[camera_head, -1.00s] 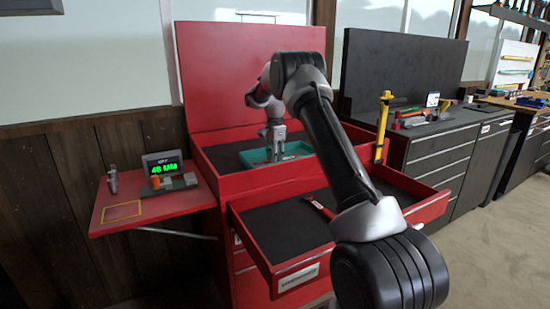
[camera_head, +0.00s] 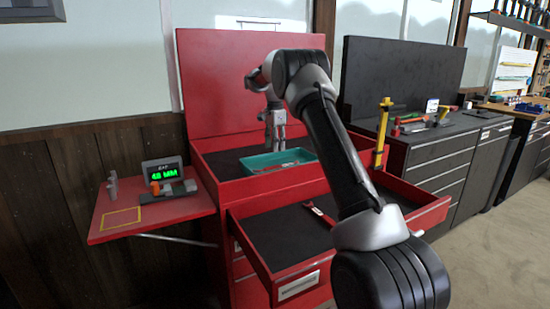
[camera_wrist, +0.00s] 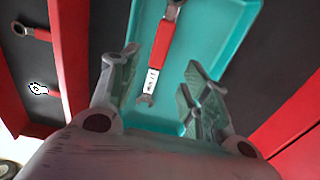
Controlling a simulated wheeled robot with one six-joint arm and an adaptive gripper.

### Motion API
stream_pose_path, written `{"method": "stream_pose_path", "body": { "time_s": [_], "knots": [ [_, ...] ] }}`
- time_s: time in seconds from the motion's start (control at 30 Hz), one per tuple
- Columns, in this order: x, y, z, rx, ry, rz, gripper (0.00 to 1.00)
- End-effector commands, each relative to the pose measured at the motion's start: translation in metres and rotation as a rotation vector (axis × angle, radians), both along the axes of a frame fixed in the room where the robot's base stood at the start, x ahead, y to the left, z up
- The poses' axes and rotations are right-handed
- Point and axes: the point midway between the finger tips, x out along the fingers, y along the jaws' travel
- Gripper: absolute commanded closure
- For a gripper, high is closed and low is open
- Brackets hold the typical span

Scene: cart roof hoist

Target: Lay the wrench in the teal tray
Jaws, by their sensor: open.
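The wrench (camera_wrist: 165,45) has a red handle and bright metal ends. It lies flat inside the teal tray (camera_wrist: 235,22), between my open fingers as the wrist view shows it. In the head view the tray (camera_head: 255,164) sits in the top well of the red tool cabinet, and the wrench in it shows only as a small red and grey strip. My gripper (camera_head: 273,138) is above the tray, pointing down. In the wrist view my gripper (camera_wrist: 160,75) has its fingers spread wide, with nothing held between them.
An open drawer (camera_head: 285,240) below holds a red-handled tool (camera_head: 318,212). Red-handled tools (camera_wrist: 40,36) also show at the wrist view's left. A red side shelf (camera_head: 155,222) carries a lit green display (camera_head: 166,172). A yellow-handled tool (camera_head: 383,130) stands upright at the cabinet's right.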

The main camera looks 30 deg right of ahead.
Motion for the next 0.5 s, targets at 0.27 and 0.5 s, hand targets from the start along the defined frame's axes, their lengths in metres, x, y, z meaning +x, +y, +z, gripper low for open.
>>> {"method": "stream_pose_path", "body": {
  "time_s": [0.27,0.5],
  "knots": [
    [-0.002,0.001,0.037,-0.001,-0.004,0.009,0.54],
    [-0.062,0.023,0.111,-0.015,-0.064,0.240,0.54]
  ]
}}
